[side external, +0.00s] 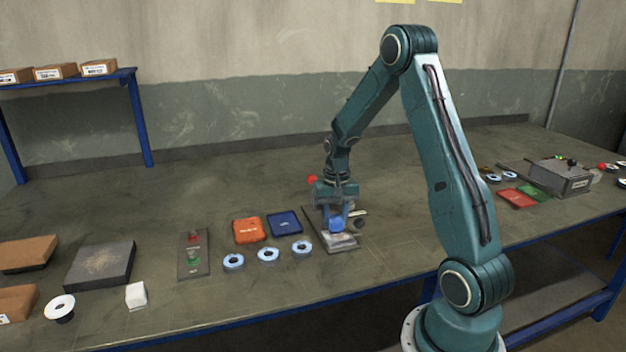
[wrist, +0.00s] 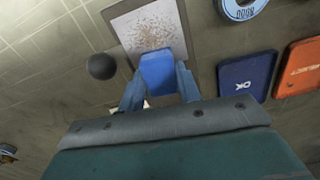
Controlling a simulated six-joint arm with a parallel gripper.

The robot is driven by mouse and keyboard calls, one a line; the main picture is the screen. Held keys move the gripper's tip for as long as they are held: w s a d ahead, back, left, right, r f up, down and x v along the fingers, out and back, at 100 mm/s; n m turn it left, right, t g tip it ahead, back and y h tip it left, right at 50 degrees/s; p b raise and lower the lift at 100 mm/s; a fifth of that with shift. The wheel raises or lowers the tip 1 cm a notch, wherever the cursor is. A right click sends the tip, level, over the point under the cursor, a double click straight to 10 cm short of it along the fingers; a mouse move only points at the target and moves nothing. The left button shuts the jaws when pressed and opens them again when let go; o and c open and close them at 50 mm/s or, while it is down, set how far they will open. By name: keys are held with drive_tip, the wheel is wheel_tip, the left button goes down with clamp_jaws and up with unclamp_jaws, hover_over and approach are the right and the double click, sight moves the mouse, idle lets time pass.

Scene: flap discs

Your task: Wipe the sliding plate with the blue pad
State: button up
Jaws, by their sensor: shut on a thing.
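The sliding plate (side external: 343,242) is a light sheet on a dark strip on the bench. In the wrist view the plate (wrist: 150,20) carries many brown specks across its middle. My gripper (wrist: 158,88) is shut on the blue pad (wrist: 158,68), which sticks out beyond the fingertips over the plate's near edge. In the side view my gripper (side external: 337,208) points down with the blue pad (side external: 336,225) low at the plate. I cannot tell whether the pad touches it. The pad's underside is hidden.
A dark round knob (wrist: 101,66) stands beside the plate. A blue OK tray (wrist: 247,72) and an orange reject tray (wrist: 300,70) lie on the other side. Several flap discs (side external: 268,255) sit in a row left of the plate. Bench in front is clear.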

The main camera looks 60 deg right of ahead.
drive_tip(key=shift+s+a, duration=2.55)
drive_tip(key=shift+w+a, duration=0.2)
drive_tip(key=shift+w, duration=0.1)
drive_tip(key=shift+w+d, duration=2.45)
drive_tip(key=shift+d, duration=0.1)
drive_tip(key=shift+s+a, duration=2.55)
wheel_tip(320, 180, up, 8)
drive_tip(key=shift+w+d+r, duration=0.1)
drive_tip(key=shift+w+d, duration=0.05)
drive_tip(key=shift+w, duration=0.05)
